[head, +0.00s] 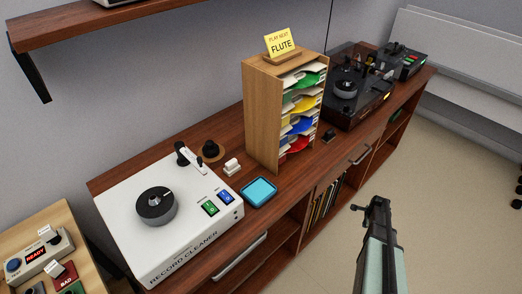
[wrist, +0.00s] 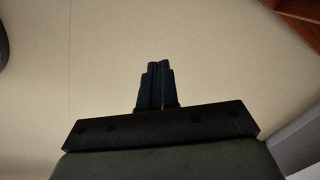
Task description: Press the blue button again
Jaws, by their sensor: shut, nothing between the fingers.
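I cannot tell from the pictures which blue button the task means. My gripper (head: 376,203) is at the right, over the floor in front of the cabinet, apart from both buttons. In the wrist view its fingers (wrist: 158,66) are together with nothing between them.
A wooden sorter (head: 262,115) with coloured records and a "FLUTE" card (head: 281,43) stands mid-cabinet. A dark turntable (head: 351,95) is to its right. A blue tray (head: 258,192) lies near the front edge. A shelf (head: 95,22) overhangs at upper left. The floor is clear around my gripper.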

